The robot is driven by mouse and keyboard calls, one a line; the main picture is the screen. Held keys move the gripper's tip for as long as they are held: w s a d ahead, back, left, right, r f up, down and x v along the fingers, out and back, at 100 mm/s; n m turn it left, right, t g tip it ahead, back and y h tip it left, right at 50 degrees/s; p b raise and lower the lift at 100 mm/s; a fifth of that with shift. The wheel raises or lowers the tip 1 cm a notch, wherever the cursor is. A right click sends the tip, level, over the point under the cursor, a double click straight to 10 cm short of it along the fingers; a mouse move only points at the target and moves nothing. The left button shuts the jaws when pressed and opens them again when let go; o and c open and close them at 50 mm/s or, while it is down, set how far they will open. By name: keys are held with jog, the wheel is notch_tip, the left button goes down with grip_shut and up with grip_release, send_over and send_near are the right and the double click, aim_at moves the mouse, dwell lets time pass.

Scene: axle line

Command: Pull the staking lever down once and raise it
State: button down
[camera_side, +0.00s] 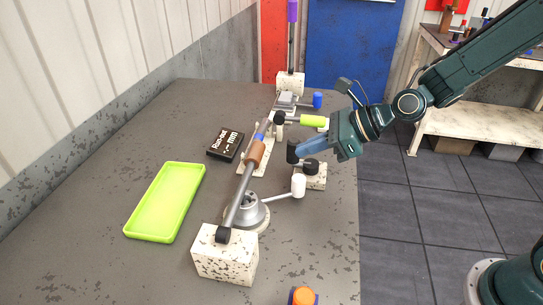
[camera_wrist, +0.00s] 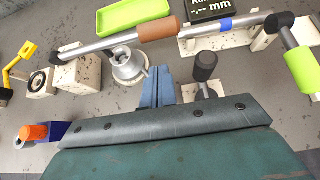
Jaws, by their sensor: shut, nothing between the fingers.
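Several handles are in view, and I cannot tell for sure which is the staking lever. A lever with a green grip (camera_side: 313,121) sticks out sideways from a black joint near the long grey shaft (camera_side: 239,200); the green grip also shows at the right of the wrist view (camera_wrist: 303,70). A black-knobbed handle (camera_side: 292,151) stands on a small pale block (camera_side: 315,182); the knob shows in the wrist view (camera_wrist: 205,66). My gripper (camera_wrist: 157,70) is shut and empty, just left of the black knob there, apparently apart from it. In the side view its tips are partly hidden.
A brown sleeve (camera_side: 256,155) is on the shaft, whose near end meets a pale block (camera_side: 225,256). A grey round base (camera_side: 249,215) carries a white-knobbed arm (camera_side: 298,185). A purple-topped post (camera_side: 292,12) stands behind. A green tray (camera_side: 165,202) and black gauge (camera_side: 226,145) lie left.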

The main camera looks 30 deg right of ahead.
aim_at(261, 154)
jog(key=shift+x, duration=4.85)
jog(key=shift+f, duration=0.1)
jog(key=shift+a+r+n+t+h, duration=0.1)
jog(key=shift+r+n+t+h, duration=0.25)
jog(key=shift+r, duration=1.3)
jog(key=s+a+r+n+t+h, duration=0.1)
jog(key=s+a+r, duration=0.2)
jog(key=r, duration=0.3)
jog(key=s+a+r+n+t+h, duration=0.1)
jog(key=s+a+r+n+t, duration=0.1)
jog(key=s+a+r, duration=0.2)
jog(key=s+a+r+n+t+h, duration=0.1)
jog(key=s+a+r+n+t, duration=0.1)
jog(key=r, duration=0.6)
jog(key=shift+s+a+r, duration=0.2)
jog(key=shift+s+a, duration=0.7)
jog(key=shift+s, duration=0.1)
jog(key=shift+n, duration=0.25)
